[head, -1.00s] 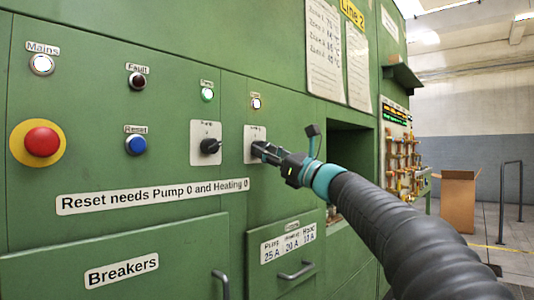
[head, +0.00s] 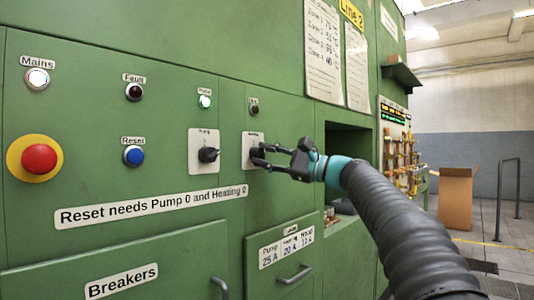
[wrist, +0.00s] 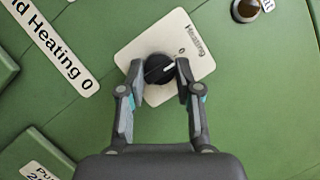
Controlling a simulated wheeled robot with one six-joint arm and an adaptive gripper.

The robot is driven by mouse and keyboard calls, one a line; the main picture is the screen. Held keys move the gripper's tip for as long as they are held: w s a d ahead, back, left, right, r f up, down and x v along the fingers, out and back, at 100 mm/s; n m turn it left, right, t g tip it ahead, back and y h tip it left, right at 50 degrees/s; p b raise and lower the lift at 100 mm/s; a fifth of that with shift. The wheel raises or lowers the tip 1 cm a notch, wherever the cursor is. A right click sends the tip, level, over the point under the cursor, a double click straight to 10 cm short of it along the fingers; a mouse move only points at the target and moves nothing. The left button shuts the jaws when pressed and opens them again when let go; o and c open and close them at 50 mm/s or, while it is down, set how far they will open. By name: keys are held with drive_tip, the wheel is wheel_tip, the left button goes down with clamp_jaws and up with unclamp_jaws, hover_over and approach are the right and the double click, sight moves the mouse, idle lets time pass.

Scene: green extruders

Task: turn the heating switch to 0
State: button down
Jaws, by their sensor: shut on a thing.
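The heating switch is a black round knob (wrist: 158,69) on a white plate (wrist: 195,68) marked "Heating" and "0". In the wrist view its white pointer line slants up and right, toward the "0" mark. My gripper (wrist: 159,73) has one finger on each side of the knob and is shut on it. In the head view the heating plate (head: 251,138) shows behind my gripper (head: 258,156), whose fingers hide most of the knob. The lamp (head: 254,108) above the heating switch is dark; the wrist view shows this lamp (wrist: 246,9) brownish and unlit.
Farther left are the blue reset button (head: 133,156), dark fault lamp (head: 134,91) and red emergency button (head: 39,159).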

drive_tip(key=shift+n, duration=0.5)
drive_tip(key=c, duration=0.8)
unclamp_jaws()
drive_tip(key=shift+a, duration=0.15)
drive_tip(key=v, duration=1.2)
drive_tip(key=shift+w, duration=0.1)
drive_tip(key=shift+r, duration=0.1)
